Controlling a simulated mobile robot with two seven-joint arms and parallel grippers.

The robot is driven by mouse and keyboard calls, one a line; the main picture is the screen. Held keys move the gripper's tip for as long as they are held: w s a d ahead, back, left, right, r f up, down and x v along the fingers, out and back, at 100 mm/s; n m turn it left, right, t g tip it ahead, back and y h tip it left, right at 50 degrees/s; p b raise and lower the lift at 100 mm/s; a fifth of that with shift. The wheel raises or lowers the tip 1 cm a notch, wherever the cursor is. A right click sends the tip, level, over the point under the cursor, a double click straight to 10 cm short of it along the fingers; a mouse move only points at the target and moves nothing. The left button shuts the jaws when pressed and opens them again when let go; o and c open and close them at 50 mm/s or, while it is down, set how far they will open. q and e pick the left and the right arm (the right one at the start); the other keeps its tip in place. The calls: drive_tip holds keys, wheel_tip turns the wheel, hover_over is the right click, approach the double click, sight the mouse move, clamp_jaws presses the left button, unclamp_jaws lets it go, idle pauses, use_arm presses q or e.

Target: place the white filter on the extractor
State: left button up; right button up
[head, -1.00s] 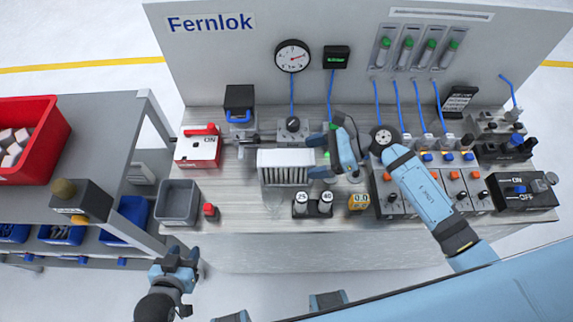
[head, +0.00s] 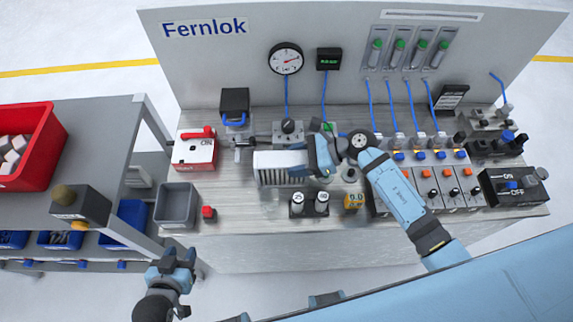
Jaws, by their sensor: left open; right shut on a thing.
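The white ribbed filter (head: 272,168) is a block above the middle of the bench. My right gripper (head: 312,160) is shut on its right end, with the arm coming in from the right. The gripper hides that end of the filter. I cannot tell whether the filter touches the bench. No unit is clearly recognisable as the extractor. My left gripper (head: 175,262) is open and empty, in front of the bench at the lower left.
A grey bin (head: 177,206) and a red-and-white box (head: 194,150) stand left of the filter. A row of valve units (head: 450,190) fills the right. A shelf with a red crate (head: 28,142) is at the left.

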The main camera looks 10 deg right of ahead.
drive_tip(key=shift+r, duration=0.1)
wheel_tip(320, 180, up, 18)
drive_tip(key=r+b, duration=0.1)
drive_tip(key=b, duration=0.1)
drive_tip(key=w+d+m+t+h+p, duration=0.1)
drive_tip(key=w+d+m+t+h, duration=0.5)
drive_tip(key=d+m+t, duration=0.3)
drive_tip(key=shift+w+d+f+m+h+p, duration=0.2)
drive_tip(key=shift+d+f+m+h+p, duration=0.3)
drive_tip(key=shift+d, duration=0.85)
drive_tip(key=shift+r, duration=0.1)
